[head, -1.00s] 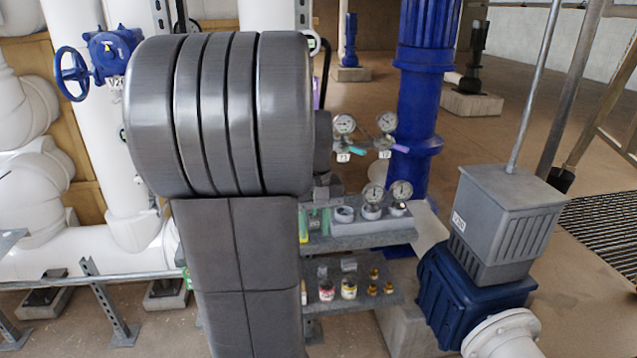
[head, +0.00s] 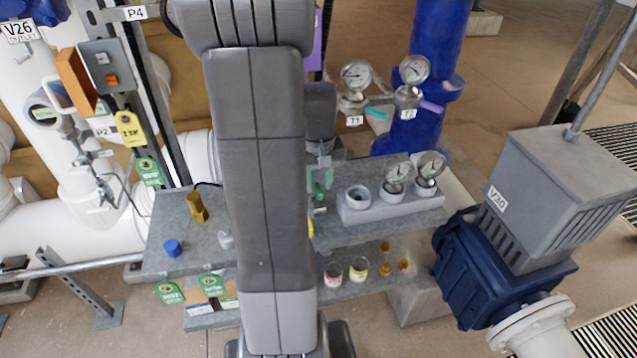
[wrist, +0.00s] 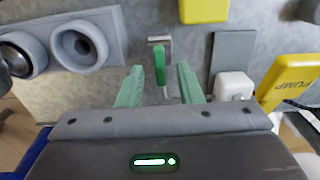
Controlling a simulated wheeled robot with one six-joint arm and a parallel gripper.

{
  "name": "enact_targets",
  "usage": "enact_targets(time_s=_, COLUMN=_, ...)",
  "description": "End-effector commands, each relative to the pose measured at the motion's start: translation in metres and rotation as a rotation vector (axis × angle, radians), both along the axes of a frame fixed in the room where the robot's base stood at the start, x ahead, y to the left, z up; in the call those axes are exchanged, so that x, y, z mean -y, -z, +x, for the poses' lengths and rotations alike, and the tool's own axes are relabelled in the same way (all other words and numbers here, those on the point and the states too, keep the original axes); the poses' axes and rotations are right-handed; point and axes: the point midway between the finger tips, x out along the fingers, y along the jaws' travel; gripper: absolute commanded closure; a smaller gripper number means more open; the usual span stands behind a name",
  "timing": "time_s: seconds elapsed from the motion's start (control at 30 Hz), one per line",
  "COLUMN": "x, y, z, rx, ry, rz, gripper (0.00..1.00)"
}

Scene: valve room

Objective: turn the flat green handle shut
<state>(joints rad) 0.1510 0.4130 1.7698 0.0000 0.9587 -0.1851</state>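The flat green handle (wrist: 160,65) stands near the middle of the wrist view, on a small grey metal fitting (wrist: 159,40). In the picture it lies between the two pale green fingers of my gripper (wrist: 158,72), nearer the left one. My gripper is open, with a gap on both sides of the handle. I cannot tell whether the fingertips reach down to its depth. In the head view my gripper (head: 319,176) shows just right of my arm, over the grey bench (head: 350,232). The handle (head: 318,191) shows small there, partly hidden.
A grey block with round sockets and gauges (head: 362,213) stands right of the handle in the head view. Yellow tags (wrist: 288,82), a white part (wrist: 233,85) and a grey plate (wrist: 233,53) lie close by in the wrist view. Gauges T1 (head: 356,77) and T2 (head: 413,70) stand behind.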

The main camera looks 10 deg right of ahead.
Motion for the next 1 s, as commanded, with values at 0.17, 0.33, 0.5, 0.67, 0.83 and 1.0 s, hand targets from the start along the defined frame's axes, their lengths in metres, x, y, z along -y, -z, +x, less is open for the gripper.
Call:
enact_targets(time_s=0.17, x=-0.0001, y=0.0094, z=-0.0004, rx=0.000, ry=0.000, rz=0.000, gripper=0.67)
enact_targets(time_s=0.33, x=0.0000, y=0.0100, z=-0.0003, rx=0.000, ry=0.000, rz=0.000, gripper=0.67)
enact_targets(time_s=0.5, x=-0.0001, y=0.0098, z=-0.0002, rx=0.000, ry=0.000, rz=0.000, gripper=0.85)
enact_targets(time_s=0.67, x=0.0000, y=0.0096, z=-0.0002, rx=0.000, ry=0.000, rz=0.000, gripper=1.00)
enact_targets(time_s=0.83, x=0.0000, y=0.0095, z=-0.0001, rx=0.000, ry=0.007, rz=0.000, gripper=1.00)
enact_targets(time_s=1.0, x=0.0000, y=0.0094, z=-0.0001, rx=0.000, ry=0.049, rz=0.000, gripper=1.00)
